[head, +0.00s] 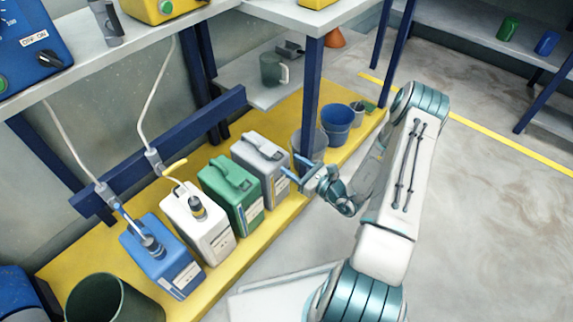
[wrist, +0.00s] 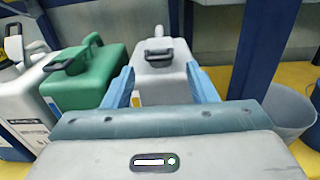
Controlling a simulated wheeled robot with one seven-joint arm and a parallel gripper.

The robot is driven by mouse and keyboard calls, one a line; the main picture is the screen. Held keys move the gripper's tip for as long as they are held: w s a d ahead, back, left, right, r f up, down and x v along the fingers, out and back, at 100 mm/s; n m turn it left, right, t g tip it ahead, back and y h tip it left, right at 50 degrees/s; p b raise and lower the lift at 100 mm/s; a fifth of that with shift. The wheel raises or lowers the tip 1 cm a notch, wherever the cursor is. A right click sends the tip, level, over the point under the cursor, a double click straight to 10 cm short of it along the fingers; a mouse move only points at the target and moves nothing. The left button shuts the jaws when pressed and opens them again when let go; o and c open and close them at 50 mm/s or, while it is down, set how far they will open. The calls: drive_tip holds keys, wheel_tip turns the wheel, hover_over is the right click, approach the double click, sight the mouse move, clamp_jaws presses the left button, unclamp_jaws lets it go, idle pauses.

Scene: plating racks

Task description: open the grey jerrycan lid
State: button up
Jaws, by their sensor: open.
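The grey jerrycan (head: 277,178) stands on the yellow shelf at the right end of a row of jerrycans. A dark handle-like piece shows on its top, and it appears shut; I cannot clearly tell lid from handle. In the wrist view the grey jerrycan (wrist: 160,85) is straight ahead, with its dark-handled lid (wrist: 158,57) on top between my fingers. My gripper (head: 291,166) is open and empty, just right of the jerrycan, with blue fingers pointing at it. In the wrist view the fingertips (wrist: 160,70) are spread on either side of it, apparently without contact.
A green jerrycan (head: 233,197) stands close on the left, then a white one (head: 199,230) and a blue one (head: 161,262) with hoses. A blue post (head: 312,100) and a grey bucket (head: 309,146) are close behind my gripper. Open floor lies right.

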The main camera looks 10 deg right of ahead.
sight(272, 153)
drive_tip(key=x, duration=0.3)
drive_tip(key=shift+w+b, duration=0.15)
drive_tip(key=shift+b, duration=0.2)
clamp_jaws()
drive_tip(key=shift+r, duration=0.15)
